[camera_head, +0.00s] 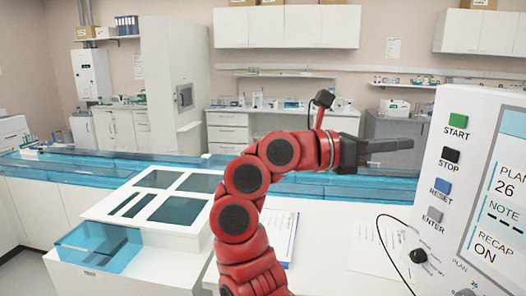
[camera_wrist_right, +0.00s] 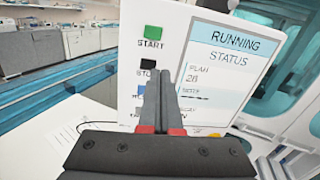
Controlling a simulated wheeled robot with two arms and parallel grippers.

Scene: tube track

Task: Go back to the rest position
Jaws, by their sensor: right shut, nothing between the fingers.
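My right arm is red and reaches up from the bottom of the head view. Its dark gripper (camera_head: 405,145) points right, toward the white control panel (camera_head: 424,205). In the right wrist view the gripper (camera_wrist_right: 163,90) is shut and empty, with its fingers together in front of the panel (camera_wrist_right: 127,60). The panel has a green START button (camera_wrist_right: 153,32) and a black STOP button (camera_wrist_right: 148,65), partly hidden by the fingers. Its screen (camera_wrist_right: 225,60) reads RUNNING STATUS. I cannot tell the gap between fingertips and panel. My left gripper is not in view.
A white bench machine with dark windows (camera_head: 180,210) stands left of my right arm. Blue transparent track covers (camera_head: 75,172) run across behind it. Papers (camera_head: 375,245) and a black cable (camera_head: 382,225) lie near the panel. Cabinets (camera_head: 288,27) line the back wall.

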